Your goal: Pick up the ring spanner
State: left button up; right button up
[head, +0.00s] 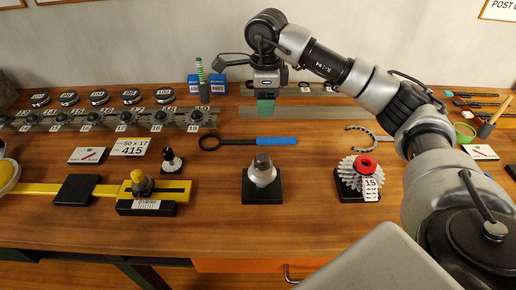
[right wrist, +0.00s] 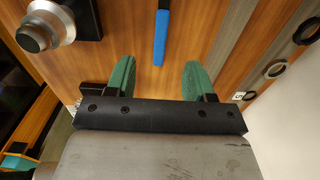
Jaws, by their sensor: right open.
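The ring spanner (head: 270,141) lies flat on the wooden bench, with a dark ring at its left end and a blue handle pointing right. My right gripper (head: 265,106) is behind the spanner in the head view, apart from it, with its green fingers pointing down. In the right wrist view the two green fingers (right wrist: 159,82) are spread with nothing held between them. The blue handle (right wrist: 161,38) shows there, its end in line with the gap between the fingers. The ring is outside the wrist view.
A black block with a grey-topped knob (head: 262,172) stands in front of the spanner. A gear with a red ring (head: 364,163) is to the right, near a grey C-shaped tool (head: 362,128). Blue boxes (head: 207,84) and a green-striped rod stand behind. Bare bench surrounds the spanner.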

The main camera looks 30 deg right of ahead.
jog(key=f, duration=0.1)
send_over(263, 139)
jog(key=f, duration=0.5)
jog(key=shift+s+d+f, duration=0.1)
jog(key=shift+s+f, duration=0.05)
jog(key=shift+s, duration=0.05)
jog(key=f+p, duration=0.1)
jog(key=f, duration=0.4)
jog(key=shift+w+f+p, duration=0.2)
jog(key=shift+f+p, duration=0.1)
jog(key=shift+p, duration=0.05)
pick_arm(q)
jog(key=shift+w+d+r, duration=0.1)
jog(key=shift+w+r, duration=0.4)
jog(key=shift+w, duration=0.2)
pick_arm(e)
grip_shut()
